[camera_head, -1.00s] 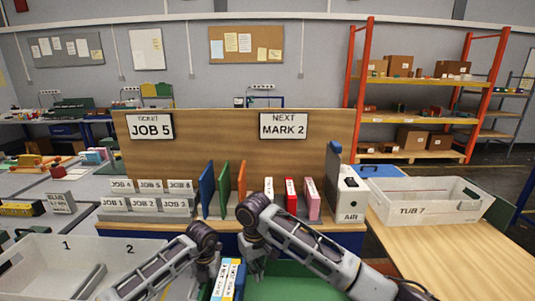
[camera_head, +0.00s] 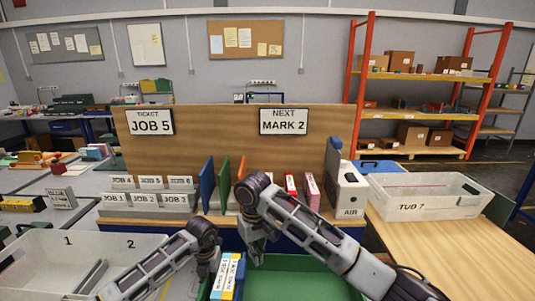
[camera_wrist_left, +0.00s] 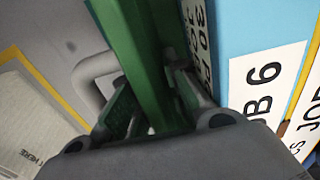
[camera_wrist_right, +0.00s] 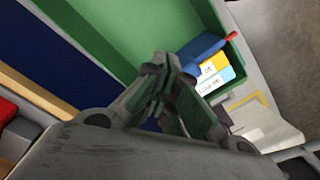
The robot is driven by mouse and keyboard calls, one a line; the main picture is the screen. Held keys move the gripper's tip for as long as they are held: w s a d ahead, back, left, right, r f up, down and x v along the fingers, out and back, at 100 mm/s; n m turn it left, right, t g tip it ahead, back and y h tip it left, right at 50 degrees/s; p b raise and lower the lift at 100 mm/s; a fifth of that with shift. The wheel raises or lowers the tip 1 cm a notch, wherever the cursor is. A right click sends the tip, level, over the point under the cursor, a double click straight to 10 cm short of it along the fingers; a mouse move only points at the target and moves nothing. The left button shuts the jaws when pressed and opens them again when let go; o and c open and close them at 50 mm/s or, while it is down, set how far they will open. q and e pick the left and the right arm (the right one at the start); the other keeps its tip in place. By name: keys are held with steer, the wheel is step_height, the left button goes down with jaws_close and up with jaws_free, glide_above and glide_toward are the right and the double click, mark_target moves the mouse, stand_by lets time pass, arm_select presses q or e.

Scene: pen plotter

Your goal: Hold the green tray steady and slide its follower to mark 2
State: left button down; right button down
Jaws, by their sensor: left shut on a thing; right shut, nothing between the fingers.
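The green tray (camera_head: 310,285) lies at the bottom centre of the head view. Its left end holds upright cards (camera_head: 228,278) with blue, yellow and white faces. In the right wrist view a blue block (camera_wrist_right: 200,47) stands against the cards inside the tray; I cannot tell whether it is the follower. My left gripper (camera_wrist_left: 150,75) is shut on the green tray's rim at the card end. My right gripper (camera_wrist_right: 165,70) is shut and empty, above the tray and apart from the cards. The sign "NEXT MARK 2" (camera_head: 284,121) is on the back board.
A rack with coloured dividers (camera_head: 207,185) and a white AIR box (camera_head: 348,192) stand behind the tray. A white tub (camera_head: 430,195) labelled TUB 7 is at right. A grey bin (camera_head: 55,250) marked 1 and 2 is at left.

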steer(key=shift+r, duration=0.9)
arm_select(q)
steer(key=c, duration=1.3)
jaws_free()
step_height(320, 180, up, 11)
steer(key=shift+w+f, duration=0.1)
steer(key=shift+f, duration=0.05)
steer(key=shift+r, duration=0.65)
steer(key=shift+f, duration=0.1)
